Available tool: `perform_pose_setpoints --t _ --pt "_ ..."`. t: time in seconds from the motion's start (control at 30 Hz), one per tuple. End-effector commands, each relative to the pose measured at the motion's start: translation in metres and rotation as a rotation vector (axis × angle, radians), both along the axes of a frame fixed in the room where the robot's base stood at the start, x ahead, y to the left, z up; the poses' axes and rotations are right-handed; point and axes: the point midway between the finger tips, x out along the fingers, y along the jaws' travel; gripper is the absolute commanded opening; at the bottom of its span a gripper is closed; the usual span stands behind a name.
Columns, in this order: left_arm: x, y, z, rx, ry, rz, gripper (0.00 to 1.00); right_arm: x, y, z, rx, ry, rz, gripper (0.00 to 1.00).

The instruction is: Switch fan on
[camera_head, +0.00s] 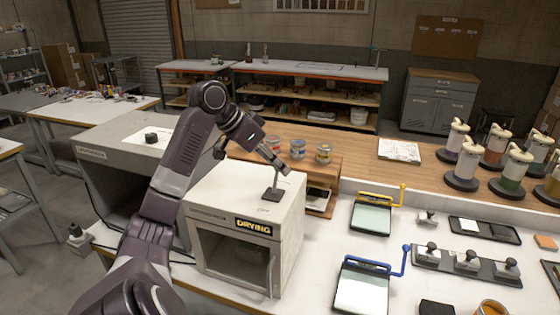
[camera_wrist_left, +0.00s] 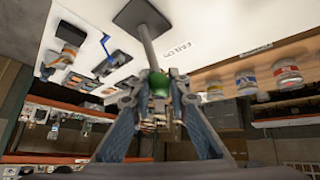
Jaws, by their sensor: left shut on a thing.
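A switch with a dark square base (camera_head: 272,194) and a thin upright stem stands on the white top of the box labelled DRYING (camera_head: 236,247). My left gripper (camera_head: 277,164) reaches over the box from the left and meets the top of the stem. In the left wrist view, the dark base (camera_wrist_left: 140,16) and grey stem (camera_wrist_left: 150,50) lead to a green knob (camera_wrist_left: 159,82). The fingers of my left gripper (camera_wrist_left: 160,98) are shut on this knob from both sides. The fingers partly hide the knob. My right gripper is not in view.
Paint cans (camera_head: 324,153) stand on a wooden shelf behind the box. Blue-framed (camera_head: 362,287) and yellow-framed (camera_head: 371,217) panels lie on the white table to the right. Several dispensers (camera_head: 466,170) stand at the far right. Another box with a dark knob (camera_head: 151,136) stands at left.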

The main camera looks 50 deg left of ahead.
Motion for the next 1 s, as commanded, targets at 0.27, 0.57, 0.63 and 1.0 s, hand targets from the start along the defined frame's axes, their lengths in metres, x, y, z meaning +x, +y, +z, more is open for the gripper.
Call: perform_pose_setpoints --t 0.27,0.57,0.63,1.0 --pt "0.001 0.0 0.0 0.0 -0.002 0.001 0.35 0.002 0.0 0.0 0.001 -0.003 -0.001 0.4" --pt "-0.001 0.001 0.002 0.001 -0.001 0.0 0.35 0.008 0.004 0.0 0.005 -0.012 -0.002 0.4" --pt "-0.004 0.002 0.007 0.002 -0.002 0.001 0.35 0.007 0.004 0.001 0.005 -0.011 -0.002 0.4" --pt "-0.048 0.014 0.064 0.003 -0.002 0.002 0.35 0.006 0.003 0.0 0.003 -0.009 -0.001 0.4"
